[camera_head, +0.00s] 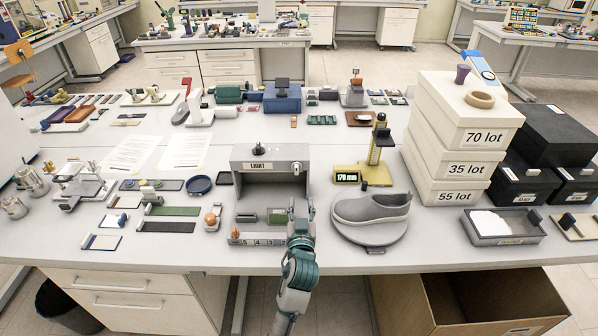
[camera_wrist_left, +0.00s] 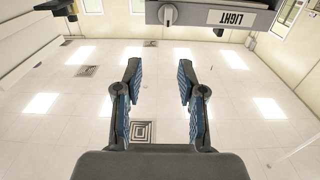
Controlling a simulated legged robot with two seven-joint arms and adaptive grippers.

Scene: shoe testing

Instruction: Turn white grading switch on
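A grey box with a LIGHT label (camera_head: 258,166) stands on the table in the head view. A small pale knob (camera_head: 297,167) sits on the right of its front, and a black knob is on its top. In the left wrist view the box's front edge shows upside down at the top, with the white-grey knob (camera_wrist_left: 168,14) beside the LIGHT label (camera_wrist_left: 231,18). My left gripper (camera_head: 301,207) is in front of the box's right side, below the knob. In the wrist view it (camera_wrist_left: 160,85) is open, with nothing between its fingers. My right gripper is not in view.
A grey shoe (camera_head: 371,212) on a round base stands right of my left gripper. White lot boxes (camera_head: 455,150) are stacked further right. A lettered strip (camera_head: 262,241) lies in front of the box.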

